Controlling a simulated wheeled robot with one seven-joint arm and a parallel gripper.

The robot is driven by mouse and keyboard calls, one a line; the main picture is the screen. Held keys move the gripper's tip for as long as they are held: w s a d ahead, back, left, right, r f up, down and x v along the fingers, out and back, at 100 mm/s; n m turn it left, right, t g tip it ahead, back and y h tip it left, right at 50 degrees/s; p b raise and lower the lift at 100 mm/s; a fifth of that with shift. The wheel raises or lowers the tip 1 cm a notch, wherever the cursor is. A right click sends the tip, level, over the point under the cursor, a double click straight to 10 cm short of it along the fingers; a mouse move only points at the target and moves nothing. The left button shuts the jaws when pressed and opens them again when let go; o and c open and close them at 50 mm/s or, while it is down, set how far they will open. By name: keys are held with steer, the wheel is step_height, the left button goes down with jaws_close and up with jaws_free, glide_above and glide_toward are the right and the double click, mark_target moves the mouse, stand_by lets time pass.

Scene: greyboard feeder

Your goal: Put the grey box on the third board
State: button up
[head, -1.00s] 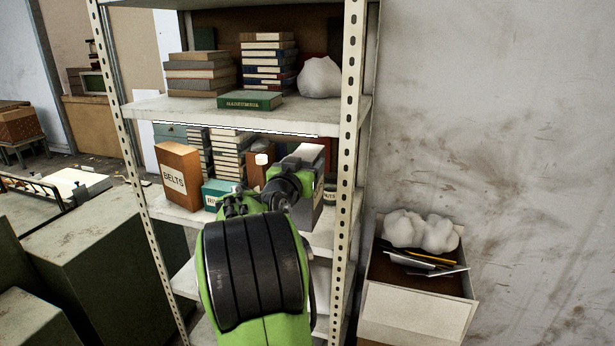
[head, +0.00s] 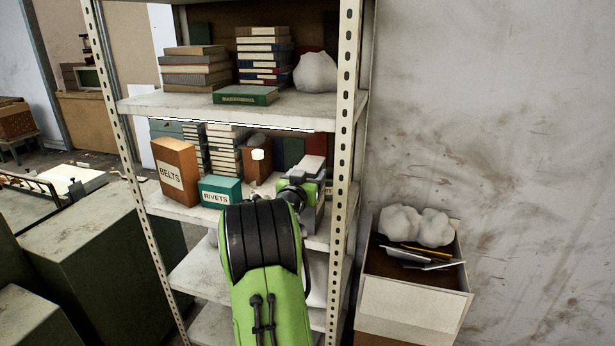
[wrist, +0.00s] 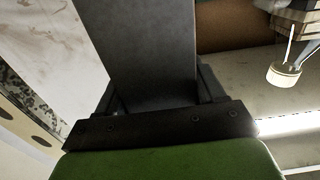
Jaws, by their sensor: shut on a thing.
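The grey box (wrist: 140,45) is between the fingers of my gripper (wrist: 155,90) in the wrist view, dark and filling the middle of the picture. In the head view my gripper (head: 308,188) is at the right end of the board (head: 185,207) that carries the BELTS box. My arm hides most of the grey box there; a grey side (head: 313,215) shows beside the gripper, close to the right front post. I cannot tell whether the box touches the board. An upper board (head: 165,104) and a lower board (head: 200,278) also show.
A brown BELTS box (head: 177,175) and a teal RIVETS box (head: 221,191) stand left of my gripper, with books behind. The perforated right post (head: 346,120) is close on the right. An open carton (head: 415,300) stands right of the shelf.

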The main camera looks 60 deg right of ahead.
steer(key=shift+f, duration=0.1)
steer(key=o, duration=1.5)
steer(key=shift+c, duration=0.2)
steer(key=shift+o, duration=1.4)
